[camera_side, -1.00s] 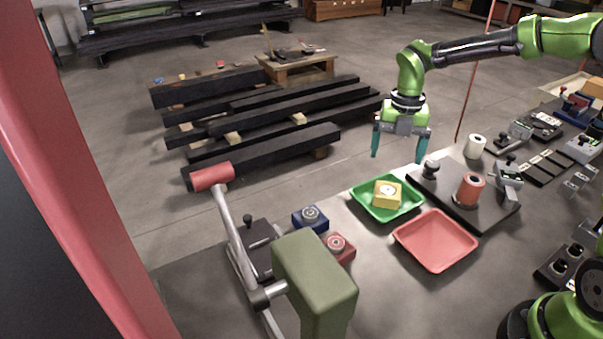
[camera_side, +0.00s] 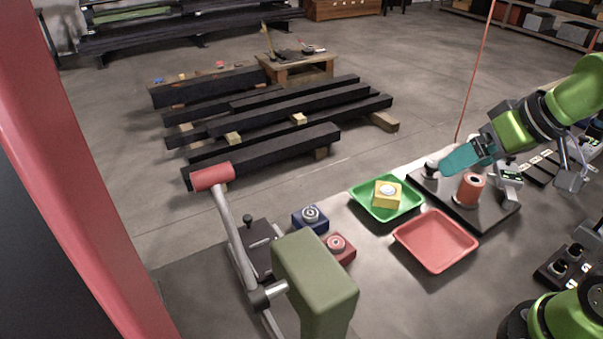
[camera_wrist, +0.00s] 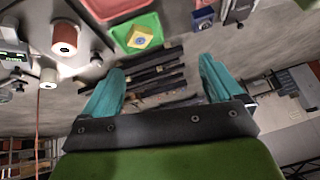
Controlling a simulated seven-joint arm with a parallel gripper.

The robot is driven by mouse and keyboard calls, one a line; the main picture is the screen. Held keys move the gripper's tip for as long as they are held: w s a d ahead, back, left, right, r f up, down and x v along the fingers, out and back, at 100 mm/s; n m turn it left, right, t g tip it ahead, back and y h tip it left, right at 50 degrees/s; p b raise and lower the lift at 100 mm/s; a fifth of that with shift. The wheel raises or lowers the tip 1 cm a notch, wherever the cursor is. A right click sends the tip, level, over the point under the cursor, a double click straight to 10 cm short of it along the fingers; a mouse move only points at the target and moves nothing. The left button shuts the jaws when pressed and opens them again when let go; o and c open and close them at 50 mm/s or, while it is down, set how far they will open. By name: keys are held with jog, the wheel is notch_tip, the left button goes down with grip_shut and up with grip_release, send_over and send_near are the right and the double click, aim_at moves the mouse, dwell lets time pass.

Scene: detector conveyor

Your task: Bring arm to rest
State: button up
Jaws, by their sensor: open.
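My gripper (camera_side: 462,160) is at the right in the side view, tilted, with its teal fingers pointing left above the black detector plate (camera_side: 487,214). In the wrist view my gripper (camera_wrist: 160,80) shows its two teal fingers spread wide with nothing between them. It is open and empty. A yellow block (camera_side: 388,195) with a round white top sits in the green tray (camera_side: 362,199). The yellow block also shows in the wrist view (camera_wrist: 140,36).
A red tray (camera_side: 436,240) lies in front of the green tray and is empty. An orange-red cylinder (camera_side: 470,188) stands on the black plate. A blue block (camera_side: 311,219) and a red block (camera_side: 337,248) sit left of the trays. A red-handled lever (camera_side: 212,176) stands at left.

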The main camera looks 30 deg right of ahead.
jog(key=s+m, duration=0.1)
jog(key=m+t, duration=0.1)
jog(key=m, duration=0.1)
jog(key=shift+s+a+y, duration=0.2)
jog(key=shift+s+y, duration=0.15)
jog(key=shift+y, duration=0.05)
dwell(0.9)
